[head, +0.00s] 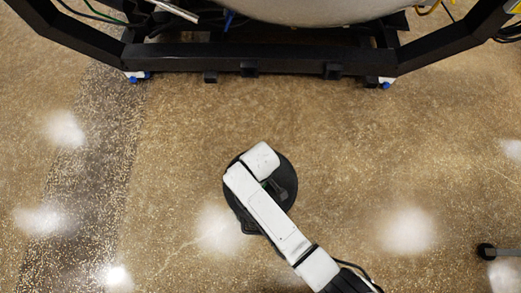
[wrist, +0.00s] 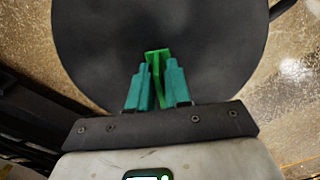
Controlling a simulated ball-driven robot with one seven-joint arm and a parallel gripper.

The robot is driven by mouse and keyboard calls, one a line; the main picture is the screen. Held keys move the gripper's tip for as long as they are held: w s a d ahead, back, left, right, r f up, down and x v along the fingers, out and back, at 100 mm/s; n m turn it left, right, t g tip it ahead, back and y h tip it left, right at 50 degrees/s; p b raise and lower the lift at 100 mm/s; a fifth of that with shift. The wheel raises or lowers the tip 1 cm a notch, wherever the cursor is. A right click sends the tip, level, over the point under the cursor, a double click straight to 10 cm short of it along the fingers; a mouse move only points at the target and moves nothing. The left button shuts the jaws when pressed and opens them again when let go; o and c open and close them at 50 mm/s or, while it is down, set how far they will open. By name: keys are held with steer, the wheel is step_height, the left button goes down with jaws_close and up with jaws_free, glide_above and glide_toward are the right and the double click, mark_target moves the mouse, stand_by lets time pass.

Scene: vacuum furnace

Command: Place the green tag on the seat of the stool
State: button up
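The stool's round black seat (wrist: 215,50) fills most of the wrist view, and it shows in the head view (head: 285,178) partly hidden by my arm. The green tag (wrist: 157,58) is between the teal fingers of my gripper (wrist: 158,80), its wider end past the fingertips and over the seat. The fingers are close on either side of its narrow part. I cannot tell whether the tag touches the seat. In the head view my gripper (head: 266,186) is over the seat, mostly hidden by my white arm.
A black frame (head: 245,60) with a large pale vessel (head: 310,8) and cables stands across the back. A dark round-ended object (head: 486,251) is at the right edge. The speckled floor (head: 150,210) around the stool is clear.

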steer(key=shift+o, duration=1.4)
steer(key=shift+r, duration=0.1)
step_height(320, 180, up, 12)
steer(key=p, duration=0.2)
steer(key=shift+p, duration=0.35)
steer(key=s+d+r+m, duration=0.2)
steer(key=s+d+m, duration=0.1)
steer(key=d, duration=0.6)
steer(key=s+d+r+m, duration=0.3)
steer(key=s+d, duration=0.3)
steer(key=d, duration=0.3)
steer(key=s+d+r+m+t, duration=0.1)
steer(key=s+d+m, duration=0.3)
steer(key=d, duration=0.5)
steer(key=shift+s+r+m, duration=0.4)
steer(key=shift+s+r, duration=0.25)
steer(key=shift+s, duration=0.05)
steer(key=shift+d, duration=0.15)
